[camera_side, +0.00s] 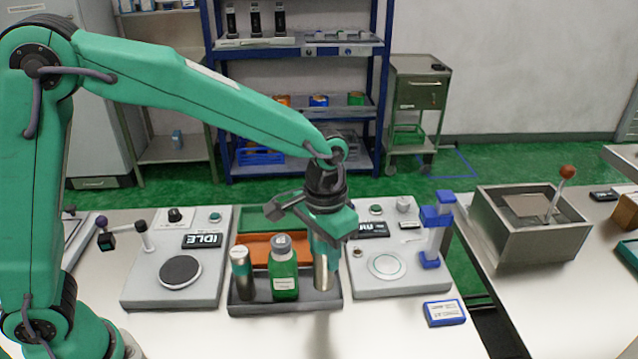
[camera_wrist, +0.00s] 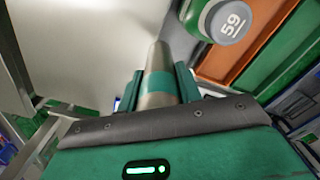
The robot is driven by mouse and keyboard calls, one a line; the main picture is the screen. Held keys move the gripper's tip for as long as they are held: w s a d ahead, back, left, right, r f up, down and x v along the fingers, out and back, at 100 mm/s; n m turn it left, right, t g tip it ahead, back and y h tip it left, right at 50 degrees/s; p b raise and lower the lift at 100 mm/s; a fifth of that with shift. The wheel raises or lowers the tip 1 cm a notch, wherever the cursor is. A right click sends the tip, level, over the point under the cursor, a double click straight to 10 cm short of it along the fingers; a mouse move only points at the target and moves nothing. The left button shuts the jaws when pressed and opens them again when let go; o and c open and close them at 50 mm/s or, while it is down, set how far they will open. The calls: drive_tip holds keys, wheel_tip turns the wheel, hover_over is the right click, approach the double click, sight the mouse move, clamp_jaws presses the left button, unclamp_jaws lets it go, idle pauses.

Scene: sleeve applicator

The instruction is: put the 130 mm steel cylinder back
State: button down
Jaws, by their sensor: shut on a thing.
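My gripper (camera_side: 324,254) points down over the right end of a dark tray (camera_side: 285,308). It is shut on a steel cylinder (camera_side: 322,277), which stays upright; its lower end is at the tray, and I cannot tell whether it touches the tray floor. In the wrist view the held cylinder (camera_wrist: 158,62), with a teal band, sits between the two green fingers (camera_wrist: 158,88). A green bottle (camera_side: 284,285) with a grey cap stands in the tray, left of the held cylinder. Another steel cylinder (camera_side: 242,278) stands at the tray's left end.
An orange bin (camera_side: 258,250) and a green bin (camera_side: 255,220) lie behind the tray. A station with a dark disc (camera_side: 180,271) is to the left; one with a pale round plate (camera_side: 387,266) and blue post (camera_side: 431,240) is to the right. A blue box (camera_side: 444,312) lies in front.

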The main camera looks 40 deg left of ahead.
drive_tip(key=shift+w+a+f, duration=0.6)
drive_tip(key=shift+w+a, duration=0.05)
drive_tip(key=shift+w, duration=0.15)
drive_tip(key=shift+w+a+f, duration=0.55)
drive_tip(key=shift+w+a, duration=0.05)
drive_tip(key=shift+w, duration=0.2)
drive_tip(key=shift+f, duration=2.05)
drive_tip(key=shift+f, duration=0.15)
drive_tip(key=c, duration=1)
unclamp_jaws()
drive_tip(key=shift+o, duration=0.2)
wheel_tip(320, 180, up, 12)
drive_tip(key=shift+r, duration=0.2)
